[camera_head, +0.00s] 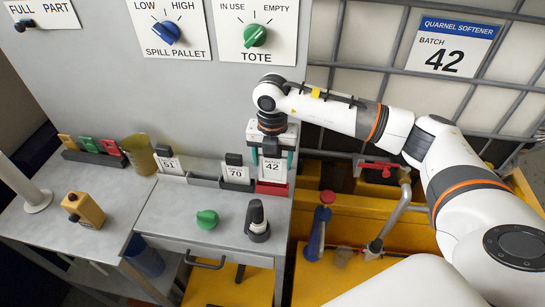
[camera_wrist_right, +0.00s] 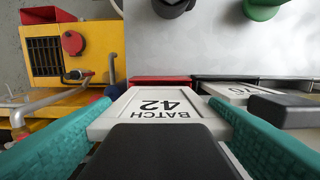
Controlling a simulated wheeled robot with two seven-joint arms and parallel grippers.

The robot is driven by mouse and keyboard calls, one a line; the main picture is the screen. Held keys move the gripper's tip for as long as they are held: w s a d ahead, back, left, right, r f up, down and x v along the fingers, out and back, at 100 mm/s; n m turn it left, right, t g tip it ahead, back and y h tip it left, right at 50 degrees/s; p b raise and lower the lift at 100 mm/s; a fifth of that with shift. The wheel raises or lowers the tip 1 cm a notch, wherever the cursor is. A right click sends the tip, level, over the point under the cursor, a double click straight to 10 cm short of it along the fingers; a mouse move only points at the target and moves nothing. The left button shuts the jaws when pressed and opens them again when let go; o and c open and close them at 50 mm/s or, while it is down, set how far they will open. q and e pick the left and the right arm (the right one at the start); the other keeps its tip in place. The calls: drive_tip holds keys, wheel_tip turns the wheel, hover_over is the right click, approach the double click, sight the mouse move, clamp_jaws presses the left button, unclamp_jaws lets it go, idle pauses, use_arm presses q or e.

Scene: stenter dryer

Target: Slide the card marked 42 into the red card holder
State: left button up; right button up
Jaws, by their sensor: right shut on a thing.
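The white card marked 42 (camera_head: 273,173) is upright between the teal fingers of my right gripper (camera_head: 272,155). The gripper is shut on it, and the card also shows in the right wrist view (camera_wrist_right: 160,104) with its black tab (camera_wrist_right: 160,152) towards the camera. The red card holder (camera_head: 272,189) is right below the card at the bench's right end; its red edge (camera_wrist_right: 160,79) shows just past the card's lower end in the wrist view. The card's lower edge meets the holder in the picture; I cannot tell how deep it sits. My left gripper is not in view.
Cards marked 70 (camera_head: 237,173) and 51 (camera_head: 170,164) stand in holders to the left, the 70 card close beside my gripper. A green knob (camera_head: 207,219) and a black-handled stamp-like object (camera_head: 257,220) stand in front. The bench between them is clear.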

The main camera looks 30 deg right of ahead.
sight(272, 181)
drive_tip(key=shift+b, duration=0.5)
idle(1.2)
drive_tip(key=shift+f, duration=0.15)
idle(0.3)
drive_tip(key=shift+f+b, duration=0.35)
drive_tip(key=shift+b, duration=0.05)
drive_tip(key=shift+f+b, duration=1.5)
drive_tip(key=shift+f, duration=0.35)
drive_tip(key=o, duration=1)
drive_tip(key=shift+o, duration=0.2)
drive_tip(key=shift+r, duration=0.1)
wheel_tip(272, 181, up, 12)
drive_tip(key=b, duration=0.2)
drive_tip(key=shift+b, duration=0.35)
